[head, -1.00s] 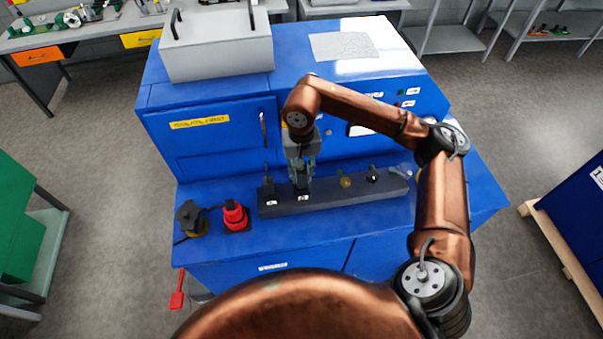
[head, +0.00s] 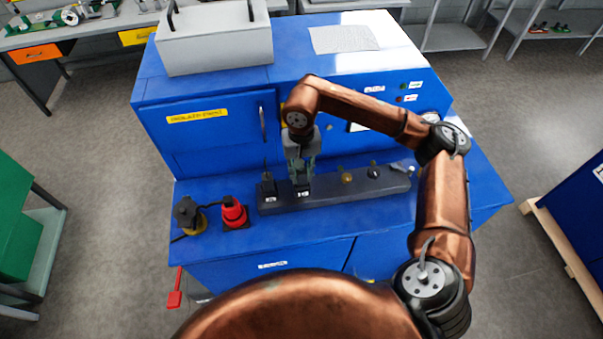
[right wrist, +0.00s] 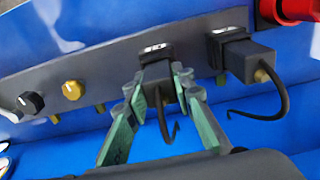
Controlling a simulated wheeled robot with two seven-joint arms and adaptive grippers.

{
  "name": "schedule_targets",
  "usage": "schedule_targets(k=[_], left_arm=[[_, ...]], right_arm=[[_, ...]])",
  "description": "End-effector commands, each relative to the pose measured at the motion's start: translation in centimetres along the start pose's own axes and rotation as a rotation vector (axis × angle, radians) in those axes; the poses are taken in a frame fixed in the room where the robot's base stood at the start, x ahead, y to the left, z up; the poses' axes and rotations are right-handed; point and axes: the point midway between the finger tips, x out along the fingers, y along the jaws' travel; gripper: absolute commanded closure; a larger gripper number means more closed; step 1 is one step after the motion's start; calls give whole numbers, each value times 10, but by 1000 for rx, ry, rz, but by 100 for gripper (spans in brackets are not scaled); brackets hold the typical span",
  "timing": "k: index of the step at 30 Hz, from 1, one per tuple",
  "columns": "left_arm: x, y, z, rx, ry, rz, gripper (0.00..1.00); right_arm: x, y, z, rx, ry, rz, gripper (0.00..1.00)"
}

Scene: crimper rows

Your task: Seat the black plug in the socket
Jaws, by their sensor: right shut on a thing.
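My right gripper (head: 302,181) is shut on a black plug, above a labelled socket (head: 303,194) on the dark strip. In the right wrist view, the fingers (right wrist: 166,85) lie on both sides of the plug (right wrist: 157,76), and its black cable curls between them. The plug is lined up against the labelled socket (right wrist: 154,52); I cannot tell how deep it sits. A second black plug (right wrist: 247,62) with its own cable is at the neighbouring labelled socket (right wrist: 226,35). My left gripper is not in view.
The dark strip (head: 330,193) also carries a brass knob (head: 346,177) and a black knob (head: 374,171). The blue cabinet (head: 210,145) rises behind.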

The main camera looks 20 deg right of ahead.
Motion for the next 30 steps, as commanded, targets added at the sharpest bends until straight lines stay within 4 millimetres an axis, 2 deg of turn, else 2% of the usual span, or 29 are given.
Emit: schedule_targets(k=[1,2,10,18,22,26,30], left_arm=[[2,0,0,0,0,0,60],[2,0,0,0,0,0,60],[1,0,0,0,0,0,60],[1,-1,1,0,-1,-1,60],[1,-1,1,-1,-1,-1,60],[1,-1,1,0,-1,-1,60],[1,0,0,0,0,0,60]], right_arm=[[2,0,0,0,0,0,100],[2,0,0,0,0,0,77],[1,0,0,0,0,0,58],[1,0,0,0,0,0,57],[-7,0,-1,0,2,-1,57],[-27,0,-1,1,4,-2,57],[-58,0,-1,-1,4,-1,57]])
